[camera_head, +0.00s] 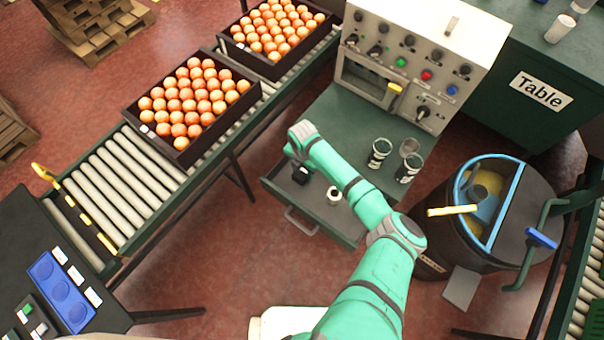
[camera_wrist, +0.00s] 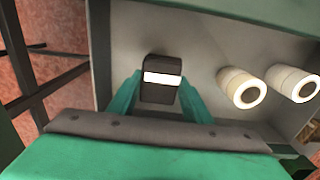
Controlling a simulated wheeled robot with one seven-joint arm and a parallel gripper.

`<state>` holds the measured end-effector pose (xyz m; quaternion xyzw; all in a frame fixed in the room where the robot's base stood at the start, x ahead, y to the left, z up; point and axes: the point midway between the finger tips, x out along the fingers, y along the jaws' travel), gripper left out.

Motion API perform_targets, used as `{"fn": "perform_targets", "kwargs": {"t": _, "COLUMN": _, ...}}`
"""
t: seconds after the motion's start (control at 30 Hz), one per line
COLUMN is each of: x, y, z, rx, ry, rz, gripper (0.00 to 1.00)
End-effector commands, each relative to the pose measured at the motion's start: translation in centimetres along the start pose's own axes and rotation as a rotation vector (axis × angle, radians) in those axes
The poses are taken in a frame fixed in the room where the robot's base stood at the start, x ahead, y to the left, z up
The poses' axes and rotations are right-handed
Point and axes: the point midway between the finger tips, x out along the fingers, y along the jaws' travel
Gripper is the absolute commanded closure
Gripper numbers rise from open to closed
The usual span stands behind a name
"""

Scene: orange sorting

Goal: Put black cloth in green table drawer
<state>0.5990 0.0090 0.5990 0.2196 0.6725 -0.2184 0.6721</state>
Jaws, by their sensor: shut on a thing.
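The black cloth (camera_wrist: 161,93) is a dark rolled bundle with a white band. In the wrist view my gripper (camera_wrist: 160,84) has one green finger on each side of it and is shut on it. In the head view the cloth (camera_head: 301,175) shows as a small black shape below the end of my arm, within the outline of the open drawer (camera_head: 342,229) of the green table (camera_head: 338,104). I cannot tell whether it touches the drawer floor. My fingers are mostly hidden there by the arm.
A roller conveyor (camera_head: 122,180) with crates of oranges is left; a dark bin (camera_head: 500,215) is right.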

Motion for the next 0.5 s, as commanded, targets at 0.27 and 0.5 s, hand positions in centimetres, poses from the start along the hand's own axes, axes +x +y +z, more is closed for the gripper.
{"fn": "perform_targets", "kwargs": {"t": 0.27, "x": 2.1, "y": 0.7, "z": 0.5, "rx": 0.0, "ry": 0.0, "rz": -0.001, "gripper": 0.78}}
{"fn": "perform_targets", "kwargs": {"t": 0.5, "x": 4.0, "y": 0.7, "z": 0.6, "rx": 0.0, "ry": -0.001, "rz": 0.0, "gripper": 0.78}}
